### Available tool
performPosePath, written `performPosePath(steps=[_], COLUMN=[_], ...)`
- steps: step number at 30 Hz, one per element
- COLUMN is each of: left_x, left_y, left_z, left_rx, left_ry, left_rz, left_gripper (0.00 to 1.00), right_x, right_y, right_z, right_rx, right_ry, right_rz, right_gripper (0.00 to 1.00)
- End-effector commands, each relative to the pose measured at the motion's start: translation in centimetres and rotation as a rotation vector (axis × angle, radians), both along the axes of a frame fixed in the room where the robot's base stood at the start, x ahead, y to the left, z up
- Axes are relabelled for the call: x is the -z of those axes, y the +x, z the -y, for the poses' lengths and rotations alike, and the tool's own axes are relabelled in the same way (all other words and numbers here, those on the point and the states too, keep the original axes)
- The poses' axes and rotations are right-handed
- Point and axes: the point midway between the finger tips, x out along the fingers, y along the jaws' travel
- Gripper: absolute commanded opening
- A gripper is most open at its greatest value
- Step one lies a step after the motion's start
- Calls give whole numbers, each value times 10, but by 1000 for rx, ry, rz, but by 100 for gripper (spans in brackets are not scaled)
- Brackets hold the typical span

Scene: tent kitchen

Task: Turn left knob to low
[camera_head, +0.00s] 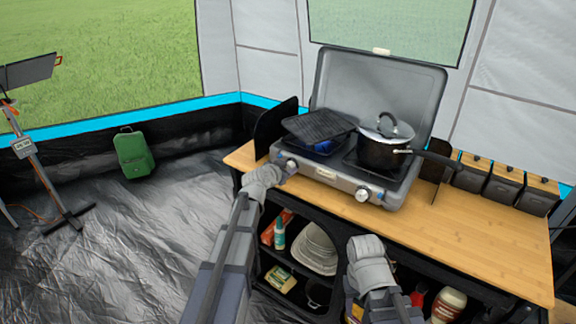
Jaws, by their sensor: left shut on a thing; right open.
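The grey camping stove (325,183) stands on the wooden counter with its lid raised. Its left knob (291,166) is on the front face, partly hidden by my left gripper (283,170). My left gripper is shut on this knob. The knob's pointer and markings are too small to read. The right knob (362,194) is on the same front face, clear of both grippers. My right gripper (365,246) is open, low in front of the counter's front edge, away from the stove; its fingertips are hard to make out.
A black pot (379,155) with a glass lid sits on the right burner, its handle reaching right. A grill pan (319,125) lies over the left side. The wooden counter (475,232) is bare at right. Shelves below hold plates (316,248) and bottles.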

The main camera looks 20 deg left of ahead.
Motion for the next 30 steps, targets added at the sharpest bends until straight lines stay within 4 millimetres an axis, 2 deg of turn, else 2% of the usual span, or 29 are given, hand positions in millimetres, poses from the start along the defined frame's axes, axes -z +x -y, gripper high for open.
performPosePath(steps=[6,15,30], left_x=[0,1,1], left_y=[1,2,1], left_z=[-3,-5,-6], left_rx=[1,3,4], left_ry=[-194,-437,-664], left_rz=[-74,-164,-250], left_gripper=[0,0,0], right_x=[-7,-7,-2], right_y=[0,0,0], right_z=[0,0,0], right_rx=[0,0,0], right_ry=[0,0,0], right_rz=[0,0,0], right_gripper=[50,50,50])
